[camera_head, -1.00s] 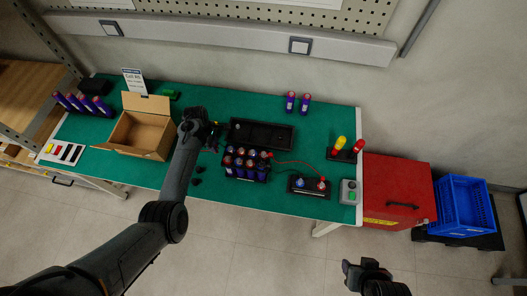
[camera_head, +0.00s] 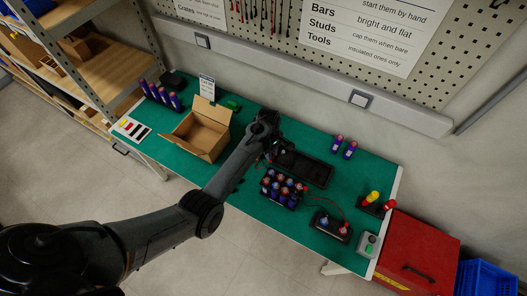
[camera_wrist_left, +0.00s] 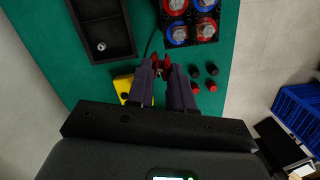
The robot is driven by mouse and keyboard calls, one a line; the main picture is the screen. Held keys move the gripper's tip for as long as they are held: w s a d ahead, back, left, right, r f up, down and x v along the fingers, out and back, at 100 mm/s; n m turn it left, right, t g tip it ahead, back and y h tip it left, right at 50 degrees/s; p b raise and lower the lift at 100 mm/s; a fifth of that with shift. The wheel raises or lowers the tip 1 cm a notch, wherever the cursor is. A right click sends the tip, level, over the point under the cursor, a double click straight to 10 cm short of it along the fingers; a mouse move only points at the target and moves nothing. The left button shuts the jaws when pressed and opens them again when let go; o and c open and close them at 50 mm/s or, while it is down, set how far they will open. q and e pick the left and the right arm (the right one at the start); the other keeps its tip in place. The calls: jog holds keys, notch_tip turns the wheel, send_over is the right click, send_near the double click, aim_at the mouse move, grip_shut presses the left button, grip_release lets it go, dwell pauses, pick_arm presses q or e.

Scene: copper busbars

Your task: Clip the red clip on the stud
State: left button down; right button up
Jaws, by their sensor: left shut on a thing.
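My left gripper (camera_head: 266,144) is over the green table, left of the black tray and behind the pack of cells (camera_head: 280,188). In the left wrist view, its fingers (camera_wrist_left: 168,76) are shut on the small red clip (camera_wrist_left: 157,62), which shows between and just beyond the fingertips. The pack with its round metal studs in red and blue rings shows at the top of the left wrist view (camera_wrist_left: 192,22), apart from the clip. A stand (camera_head: 331,227) with a blue and a red post is right of the pack. A red lead runs near it. My right gripper is out of view.
A black tray (camera_head: 304,168) lies behind the pack. A cardboard box (camera_head: 201,132) stands at left. A yellow item (camera_wrist_left: 124,86) and small red and black caps (camera_wrist_left: 211,85) lie near the fingers. Yellow and red pieces (camera_head: 374,199) stand at right by a red cabinet (camera_head: 415,254).

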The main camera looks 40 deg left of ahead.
pick_arm(q)
jog(key=d, duration=0.5)
jog(key=d+f+m+b, duration=0.1)
jog(key=d, duration=0.4)
jog(key=s+d+m, duration=0.1)
jog(key=d, duration=0.4)
jog(key=shift+f, duration=0.15)
jog(key=shift+s+r, duration=0.1)
jog(key=shift+r, duration=0.35)
jog(key=shift+d+p, duration=0.1)
jog(key=shift+p, duration=0.4)
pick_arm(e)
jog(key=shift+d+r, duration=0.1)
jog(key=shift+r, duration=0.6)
pick_arm(q)
jog(key=shift+f, duration=0.15)
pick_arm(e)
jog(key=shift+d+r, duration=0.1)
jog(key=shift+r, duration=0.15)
pick_arm(q)
jog(key=shift+f, duration=0.1)
jog(key=shift+f+b, duration=0.75)
jog(key=shift+f, duration=0.65)
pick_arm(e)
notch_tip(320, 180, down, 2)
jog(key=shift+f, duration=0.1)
